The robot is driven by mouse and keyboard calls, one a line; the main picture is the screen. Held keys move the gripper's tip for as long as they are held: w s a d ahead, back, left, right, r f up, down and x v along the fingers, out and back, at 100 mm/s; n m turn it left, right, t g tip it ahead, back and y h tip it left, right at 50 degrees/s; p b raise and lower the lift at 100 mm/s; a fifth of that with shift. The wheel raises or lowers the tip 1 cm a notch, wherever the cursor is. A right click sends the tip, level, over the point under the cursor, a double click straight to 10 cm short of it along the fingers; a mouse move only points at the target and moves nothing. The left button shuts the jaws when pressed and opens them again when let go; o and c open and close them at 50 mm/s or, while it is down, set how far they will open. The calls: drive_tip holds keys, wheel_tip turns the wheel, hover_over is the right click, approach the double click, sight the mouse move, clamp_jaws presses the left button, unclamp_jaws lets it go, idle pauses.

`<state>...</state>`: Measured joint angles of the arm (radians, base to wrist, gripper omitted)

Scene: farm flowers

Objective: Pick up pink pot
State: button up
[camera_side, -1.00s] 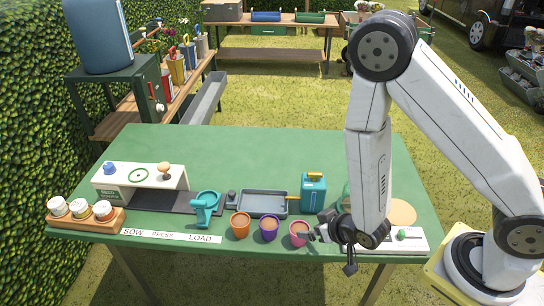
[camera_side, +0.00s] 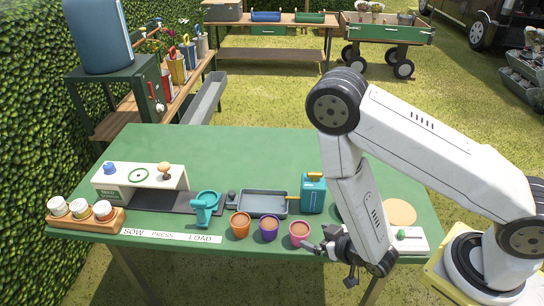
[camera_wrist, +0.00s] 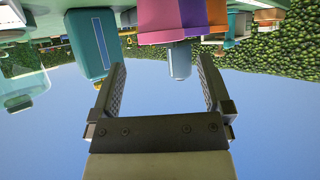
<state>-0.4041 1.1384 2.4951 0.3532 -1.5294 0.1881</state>
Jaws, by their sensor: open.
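The pink pot (camera_side: 300,232), filled with brown soil, stands upright at the table's front edge, rightmost in a row of pots. My gripper (camera_side: 328,258) is open and empty, low at the front edge, just right of the pot. In the wrist view, which is upside down, the pink pot (camera_wrist: 157,22) shows at the top, beyond the open fingers (camera_wrist: 161,66).
A purple pot (camera_side: 269,228) and an orange pot (camera_side: 240,226) stand close left of the pink one. A teal watering can (camera_side: 313,194) and a grey tray (camera_side: 262,204) are behind. A white panel with a green knob (camera_side: 402,235) lies right. The table's back is clear.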

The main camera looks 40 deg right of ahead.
sight(296, 229)
drive_tip(key=shift+w+f, duration=0.2)
drive_tip(key=shift+w, duration=0.2)
drive_tip(key=shift+x, duration=2.65)
drive_tip(key=c, duration=1.1)
drive_tip(key=shift+r, duration=0.2)
drive_tip(key=shift+r, duration=4.8)
